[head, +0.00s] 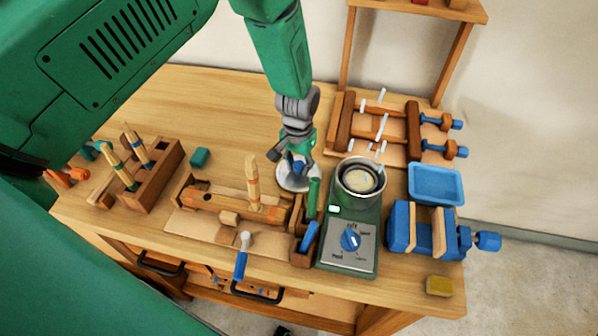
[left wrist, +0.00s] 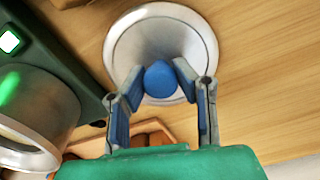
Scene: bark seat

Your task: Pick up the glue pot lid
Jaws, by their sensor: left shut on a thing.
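The glue pot lid (head: 290,184) is a round silver disc with a blue knob. It is left of the glue pot, over the bench. My left gripper (head: 298,166) comes down from above and is shut on the blue knob. In the left wrist view, both fingers (left wrist: 158,80) sit either side of the knob, with the silver lid (left wrist: 197,38) around it. I cannot tell whether the lid touches the bench top. The glue pot (head: 345,178) is open on its green heater (head: 350,215) with a blue dial. My right gripper is not in view.
A wooden clamp frame (head: 413,130) stands behind the pot. A blue tray (head: 436,200) and blue vise (head: 402,227) are to the right. A chisel rack (head: 160,175) and wooden jig (head: 222,203) are to the left. The bench's back left (head: 215,100) is clear.

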